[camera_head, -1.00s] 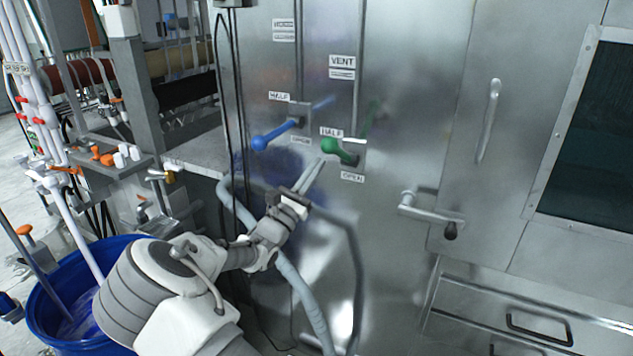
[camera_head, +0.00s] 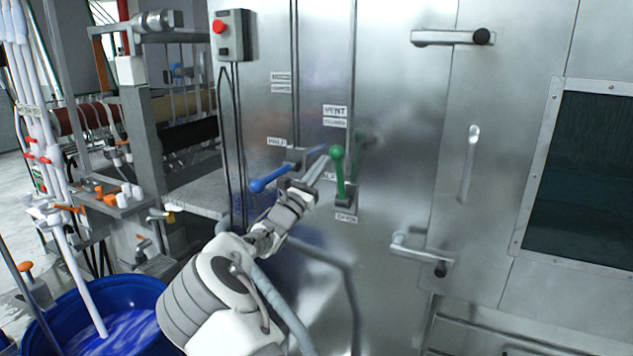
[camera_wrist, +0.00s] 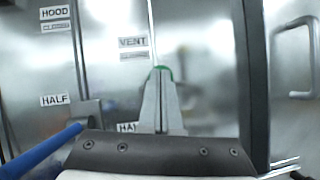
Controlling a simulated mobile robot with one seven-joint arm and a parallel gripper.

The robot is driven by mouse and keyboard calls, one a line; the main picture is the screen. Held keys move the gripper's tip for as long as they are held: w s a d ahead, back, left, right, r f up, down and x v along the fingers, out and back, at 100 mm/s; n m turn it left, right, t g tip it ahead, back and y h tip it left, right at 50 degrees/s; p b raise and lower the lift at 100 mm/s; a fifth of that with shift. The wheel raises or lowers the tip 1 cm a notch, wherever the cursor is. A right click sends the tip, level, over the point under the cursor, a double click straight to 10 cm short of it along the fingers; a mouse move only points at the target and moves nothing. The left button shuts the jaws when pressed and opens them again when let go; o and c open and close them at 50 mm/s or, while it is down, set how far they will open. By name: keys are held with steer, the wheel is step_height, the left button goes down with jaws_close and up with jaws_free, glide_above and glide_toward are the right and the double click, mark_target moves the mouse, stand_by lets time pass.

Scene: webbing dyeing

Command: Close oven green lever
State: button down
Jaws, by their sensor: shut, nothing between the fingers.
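The green lever (camera_head: 339,172) is on the metal oven front in the head view and points nearly straight up, with its round knob at the top. My gripper (camera_head: 326,160) is shut and empty, its fingertips beside the knob on the left. I cannot tell whether they touch it. In the wrist view the shut fingers (camera_wrist: 158,82) cover most of the lever, and only a green rim of the knob (camera_wrist: 163,69) shows above the tips.
A blue lever (camera_head: 272,180) sticks out just left of my gripper; it also shows in the wrist view (camera_wrist: 42,153). A door handle (camera_head: 420,253) is at the right. A switch box (camera_head: 233,36) hangs above left. A blue tub (camera_head: 125,325) stands at lower left.

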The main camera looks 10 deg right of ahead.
steer(key=shift+a+r+x, duration=0.15)
steer(key=shift+x, duration=0.9)
steer(key=shift+a+r+x, duration=0.1)
steer(key=shift+a+x, duration=0.05)
steer(key=shift+x, duration=0.85)
steer(key=shift+w, duration=0.1)
